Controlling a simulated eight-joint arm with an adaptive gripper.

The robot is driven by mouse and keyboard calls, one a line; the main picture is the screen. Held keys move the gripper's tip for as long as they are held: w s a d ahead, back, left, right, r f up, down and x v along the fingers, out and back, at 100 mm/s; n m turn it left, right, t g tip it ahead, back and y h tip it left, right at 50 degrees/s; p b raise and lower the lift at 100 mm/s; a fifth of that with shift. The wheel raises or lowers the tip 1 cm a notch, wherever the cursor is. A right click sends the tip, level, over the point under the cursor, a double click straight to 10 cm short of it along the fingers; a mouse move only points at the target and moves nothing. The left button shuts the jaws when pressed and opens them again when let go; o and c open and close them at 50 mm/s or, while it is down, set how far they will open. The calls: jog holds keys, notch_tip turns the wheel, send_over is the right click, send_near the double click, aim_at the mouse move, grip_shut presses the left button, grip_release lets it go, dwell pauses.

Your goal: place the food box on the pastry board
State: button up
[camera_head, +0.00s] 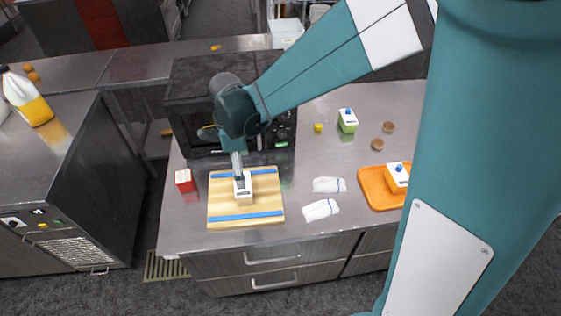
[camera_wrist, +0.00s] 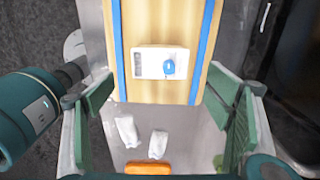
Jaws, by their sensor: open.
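The pastry board (camera_head: 218,205), pale wood with two blue stripes, lies on the steel counter; it also fills the top of the wrist view (camera_wrist: 150,20). In the wrist view the box (camera_wrist: 148,63) lies just beyond my fingertips. My gripper (camera_head: 239,172) points down over the board, right above the box. In the wrist view my gripper (camera_wrist: 163,88) has its fingers wide apart with nothing between them. It partly hides the box's top in the head view.
A red box (camera_head: 184,180) stands left of the board. Two white cloths (camera_head: 325,198) lie to its right. A green box (camera_head: 348,121) stands behind. A black oven (camera_head: 190,90) stands behind the board.

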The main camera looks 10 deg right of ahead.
jog(key=shift+d, duration=0.1)
jog(key=s+d+r+n+t, duration=0.2)
jog(key=s+d+r+n, duration=0.15)
jog(key=d+r, duration=0.3)
jog(key=s+d+r+n+t, duration=0.1)
jog(key=s+d+r+n, duration=0.2)
jog(key=d+r+n, duration=0.3)
jog(key=s+d+r+n+t, duration=0.4)
jog(key=s+d+n, duration=0.4)
jog(key=s+d, duration=0.2)
jog(key=shift+s+d, duration=0.35)
jog(key=shift+d, duration=1.05)
jog(key=shift+n, duration=0.25)
